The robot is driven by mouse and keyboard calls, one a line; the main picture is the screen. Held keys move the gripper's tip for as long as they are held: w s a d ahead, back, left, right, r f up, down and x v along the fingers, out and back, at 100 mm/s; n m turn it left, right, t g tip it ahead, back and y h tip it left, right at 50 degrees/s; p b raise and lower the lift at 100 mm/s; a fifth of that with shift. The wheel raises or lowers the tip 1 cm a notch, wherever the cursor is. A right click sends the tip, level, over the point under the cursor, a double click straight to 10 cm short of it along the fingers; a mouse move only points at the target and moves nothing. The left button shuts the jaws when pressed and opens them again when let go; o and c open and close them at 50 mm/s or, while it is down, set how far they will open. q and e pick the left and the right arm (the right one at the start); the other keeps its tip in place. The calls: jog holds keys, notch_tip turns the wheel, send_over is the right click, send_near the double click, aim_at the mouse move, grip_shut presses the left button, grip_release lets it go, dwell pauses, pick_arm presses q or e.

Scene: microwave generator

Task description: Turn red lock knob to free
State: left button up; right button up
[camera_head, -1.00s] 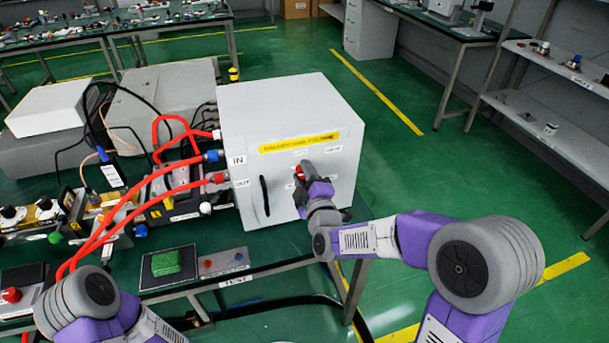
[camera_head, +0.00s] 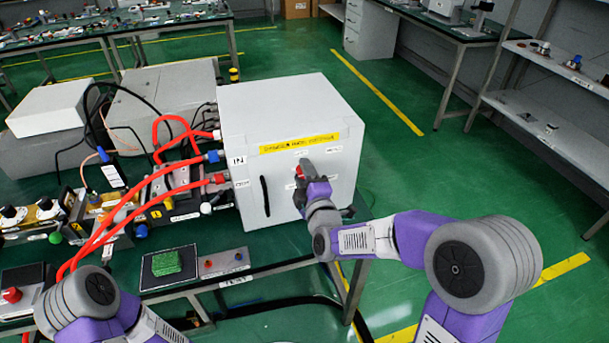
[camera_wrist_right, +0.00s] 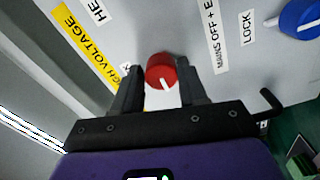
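The red lock knob (camera_wrist_right: 160,70) is on the front panel of the white cabinet (camera_head: 310,190). Its white pointer line faces down and slightly right in the right wrist view. My right gripper (camera_wrist_right: 161,80) has one finger on each side of the knob, and both fingertips look in contact with it. In the head view the right gripper (camera_head: 301,174) reaches the panel and covers most of the red knob. My left arm shows at the lower left of the head view; its gripper is out of view.
A blue knob (camera_wrist_right: 300,18) sits near a LOCK label. A yellow high-voltage strip (camera_head: 300,144) and a black door handle (camera_head: 265,196) are on the cabinet front. Red hoses (camera_head: 135,205) run left of it.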

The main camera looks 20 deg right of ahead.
jog(key=shift+o, duration=1.3)
jog(key=shift+f, duration=0.1)
jog(key=shift+s, duration=0.1)
jog(key=s, duration=0.7)
jog(key=shift+s+p, duration=0.2)
jog(key=shift+p, duration=0.25)
jog(key=shift+d, duration=0.1)
